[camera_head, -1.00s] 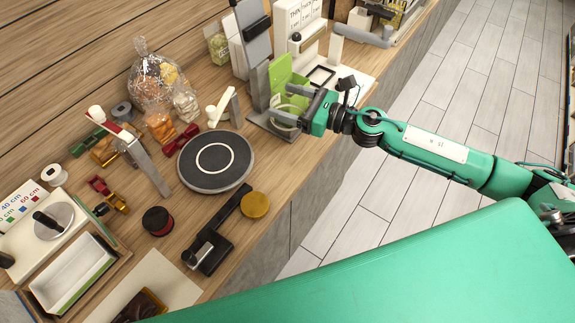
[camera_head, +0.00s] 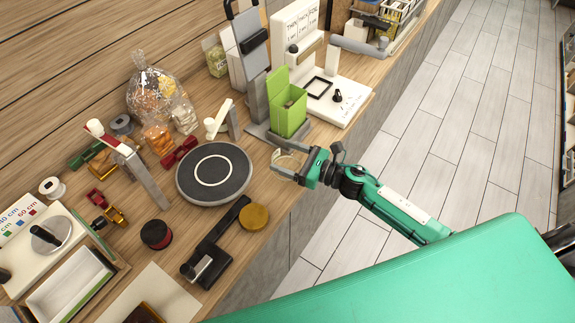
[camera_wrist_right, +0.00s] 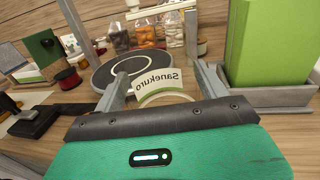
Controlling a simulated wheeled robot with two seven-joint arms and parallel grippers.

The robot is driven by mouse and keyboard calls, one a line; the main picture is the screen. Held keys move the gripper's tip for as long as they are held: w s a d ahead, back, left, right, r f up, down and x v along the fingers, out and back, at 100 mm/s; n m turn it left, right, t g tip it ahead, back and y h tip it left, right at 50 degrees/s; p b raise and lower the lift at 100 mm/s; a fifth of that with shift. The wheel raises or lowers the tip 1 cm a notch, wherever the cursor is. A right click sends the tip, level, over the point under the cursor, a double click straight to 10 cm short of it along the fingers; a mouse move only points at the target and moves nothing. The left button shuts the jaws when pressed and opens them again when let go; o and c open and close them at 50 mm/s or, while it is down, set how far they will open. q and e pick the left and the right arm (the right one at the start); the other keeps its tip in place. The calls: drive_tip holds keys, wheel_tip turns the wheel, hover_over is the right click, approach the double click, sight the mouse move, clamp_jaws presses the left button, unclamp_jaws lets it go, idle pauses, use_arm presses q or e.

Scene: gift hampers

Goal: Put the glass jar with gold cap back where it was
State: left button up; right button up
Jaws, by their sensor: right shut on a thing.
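My right gripper (camera_head: 293,163) is shut on a clear glass jar (camera_head: 287,161). It holds the jar over the front part of the wooden table, between the round black turntable and the green box. In the right wrist view the jar (camera_wrist_right: 163,95) sits between the two fingers (camera_wrist_right: 161,84), with a pale ring and a label (camera_wrist_right: 157,78) whose lettering reads reversed. I cannot make out a gold cap on it, nor whether its base touches the table. A gold-brown disc (camera_head: 254,217) lies separately near the table's front edge. My left gripper is not in view.
The black turntable (camera_head: 214,173) is left of the jar. The green box (camera_head: 288,108) stands in a grey holder behind it. A black tool (camera_head: 215,245), a dark red spool (camera_head: 156,234) and several filled jars and bags (camera_head: 157,138) stand farther left. Some bare wood surrounds the gripper.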

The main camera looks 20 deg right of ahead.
wheel_tip(320, 180, down, 4)
drive_tip(key=shift+f+p, duration=0.1)
drive_tip(key=shift+p, duration=0.2)
drive_tip(key=shift+f, duration=0.15)
drive_tip(key=o, duration=1.1)
